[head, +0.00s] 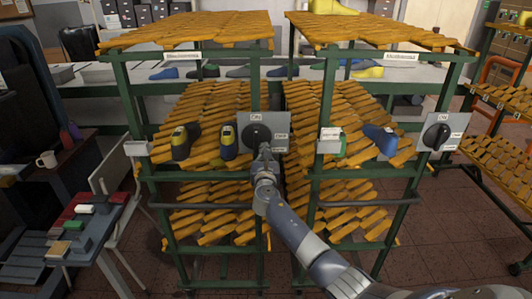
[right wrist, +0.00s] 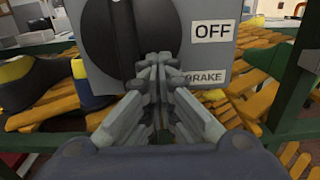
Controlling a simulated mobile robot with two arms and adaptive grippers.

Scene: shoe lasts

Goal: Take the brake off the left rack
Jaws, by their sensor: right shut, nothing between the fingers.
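The left rack (head: 256,185) is a green frame with slatted wooden shelves. On its right post is a grey brake panel (head: 278,120) with a black rotary knob (head: 254,134). In the right wrist view the knob (right wrist: 115,40) fills the upper left, its raised ridge roughly upright. An OFF label (right wrist: 213,30) and a BRAKE label (right wrist: 203,77) are to its right. My right gripper (head: 264,151) is shut and empty, at the panel's lower edge. In the right wrist view its fingertips (right wrist: 157,65) overlap the knob's lower right; contact cannot be told. My left gripper is out of view.
The right rack (head: 313,185) stands close beside, with its own grey panel and black knob (head: 436,136). Dark shoe lasts with yellow tops (head: 180,143) and a blue one (head: 380,138) sit on the shelves. A side table (head: 92,245) is at the left.

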